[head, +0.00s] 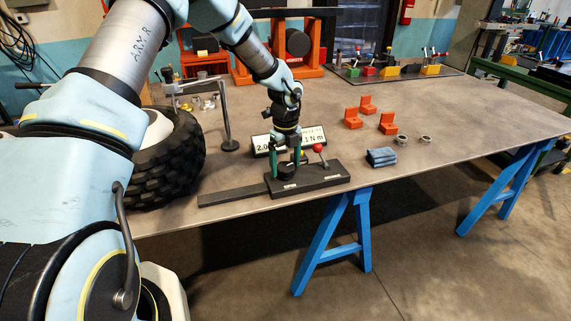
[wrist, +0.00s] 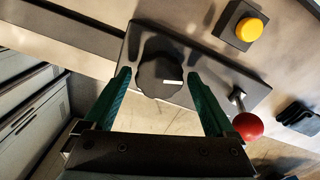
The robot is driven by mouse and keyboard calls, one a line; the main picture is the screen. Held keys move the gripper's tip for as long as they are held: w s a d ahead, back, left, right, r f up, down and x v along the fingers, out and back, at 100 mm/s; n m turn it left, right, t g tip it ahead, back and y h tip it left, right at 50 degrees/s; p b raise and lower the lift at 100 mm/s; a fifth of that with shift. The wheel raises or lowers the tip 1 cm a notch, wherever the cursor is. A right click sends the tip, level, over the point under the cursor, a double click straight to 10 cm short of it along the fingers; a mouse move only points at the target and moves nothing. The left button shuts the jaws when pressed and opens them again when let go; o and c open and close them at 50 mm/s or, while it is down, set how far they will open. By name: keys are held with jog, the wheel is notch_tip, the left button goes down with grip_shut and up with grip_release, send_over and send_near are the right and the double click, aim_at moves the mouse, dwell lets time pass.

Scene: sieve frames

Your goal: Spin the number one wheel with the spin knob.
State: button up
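A black round knob (wrist: 160,82) with a white mark sits on a dark box (head: 325,178) at the table's front edge; it also shows in the head view (head: 286,172). My gripper (wrist: 159,74) is open, with one green finger on each side of the knob. A small gap shows between each finger and the knob. In the head view my gripper (head: 286,154) points down over the box. A large black tyre (head: 180,160) with a pale hub stands at the left, partly hidden by my arm. No number shows on it.
A lever with a red ball (wrist: 247,126) and a yellow button (wrist: 249,29) are near the knob. A display panel (head: 314,137) stands behind, partly hidden. Blue-grey blocks (head: 381,157), orange brackets (head: 367,104) and metal rings (head: 426,140) lie to the right. The table's right part (head: 500,115) is clear.

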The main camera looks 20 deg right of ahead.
aim_at(285, 166)
jog(key=shift+o, duration=0.6)
notch_tip(285, 166, up, 11)
jog(key=b, duration=0.2)
jog(key=shift+b, duration=0.3)
jog(key=shift+f, duration=0.1)
jog(key=s+a+r+n, duration=0.2)
jog(key=a+n, duration=1.3)
jog(key=a, duration=0.6)
jog(key=s+a+n, duration=0.4)
jog(key=a+n, duration=0.3)
jog(key=n, duration=0.2)
jog(key=s+a+r+n+t, duration=0.1)
jog(key=s+a+n, duration=0.3)
jog(key=a+n, duration=0.4)
jog(key=shift+s+a+r+n+t, duration=0.25)
jog(key=shift+a+r+n+t, duration=0.05)
jog(key=shift+n, duration=0.1)
